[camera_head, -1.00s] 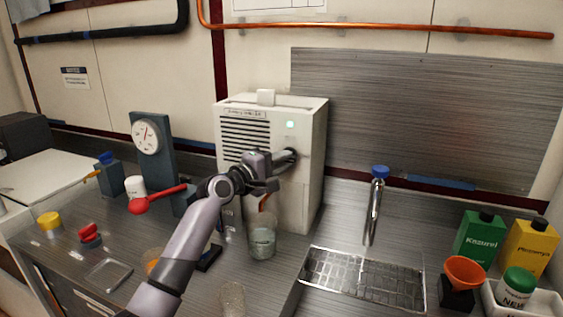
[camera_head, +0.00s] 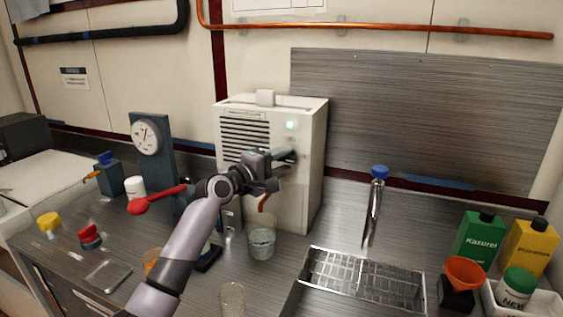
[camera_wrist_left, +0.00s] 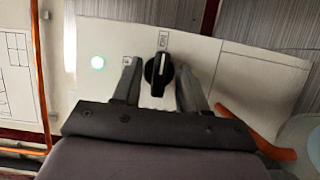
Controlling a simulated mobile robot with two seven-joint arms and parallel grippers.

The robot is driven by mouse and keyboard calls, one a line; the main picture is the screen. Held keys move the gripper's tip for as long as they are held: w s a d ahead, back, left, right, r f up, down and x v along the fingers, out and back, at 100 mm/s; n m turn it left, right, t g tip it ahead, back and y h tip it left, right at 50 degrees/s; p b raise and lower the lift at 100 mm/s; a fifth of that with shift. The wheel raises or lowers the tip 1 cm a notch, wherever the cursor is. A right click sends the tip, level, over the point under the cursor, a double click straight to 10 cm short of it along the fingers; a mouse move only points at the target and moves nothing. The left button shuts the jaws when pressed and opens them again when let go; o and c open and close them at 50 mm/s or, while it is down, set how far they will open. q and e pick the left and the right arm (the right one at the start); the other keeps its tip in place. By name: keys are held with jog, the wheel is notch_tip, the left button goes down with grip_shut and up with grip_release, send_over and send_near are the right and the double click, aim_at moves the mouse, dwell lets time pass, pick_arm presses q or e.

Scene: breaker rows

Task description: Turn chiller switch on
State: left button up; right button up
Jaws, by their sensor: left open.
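The chiller (camera_head: 305,190) is a white box with a vent grille, standing on the bench in the head view. Its switch is a black rotary knob (camera_wrist_left: 158,75) with a white line, seen in the left wrist view. The line points roughly toward a small label above the knob, which appears to read ON. My left gripper (camera_head: 285,163) is open at the panel. In the left wrist view its fingers (camera_wrist_left: 158,68) stand either side of the knob, apparently apart from it.
A beaker (camera_head: 262,242) stands below my left gripper, with an orange-red tube above it. A dial gauge stand (camera_head: 149,140) and a red-handled lever (camera_head: 160,197) are to the left. A wire rack (camera_head: 365,277) and bottles (camera_head: 480,240) are to the right.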

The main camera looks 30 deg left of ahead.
pick_arm(q)
jog(key=s+a, duration=0.1)
jog(key=s, duration=0.6)
jog(key=shift+b, duration=0.45)
